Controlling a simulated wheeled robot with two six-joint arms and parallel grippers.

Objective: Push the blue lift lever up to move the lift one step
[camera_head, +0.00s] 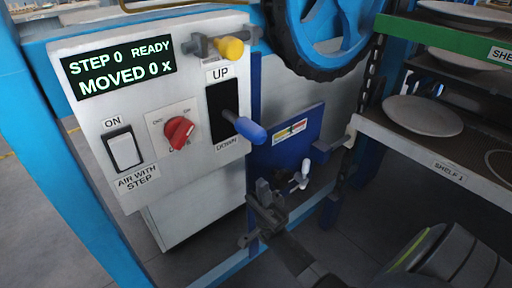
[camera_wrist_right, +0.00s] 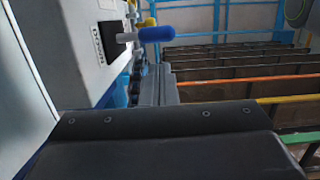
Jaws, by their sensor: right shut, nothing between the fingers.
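The blue lift lever (camera_head: 245,127) sticks out of a black slot between the labels UP and DOWN on the white control panel (camera_head: 150,197). It sits toward the lower part of the slot. The lever also shows in the right wrist view (camera_wrist_right: 155,34), beyond and above the gripper. My right gripper (camera_head: 262,198) is shut and empty, below the lever and apart from it in the head view. In the wrist view the gripper (camera_wrist_right: 160,85) points forward under the lever. My left gripper does not show.
The display (camera_head: 120,71) reads STEP 0 READY, MOVED 0 x. A yellow-tipped handle (camera_head: 229,48), a red knob (camera_head: 179,131) and a white switch (camera_head: 123,151) are on the panel. A blue wheel (camera_head: 325,30) is behind. Shelves with plates (camera_head: 422,115) stand right.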

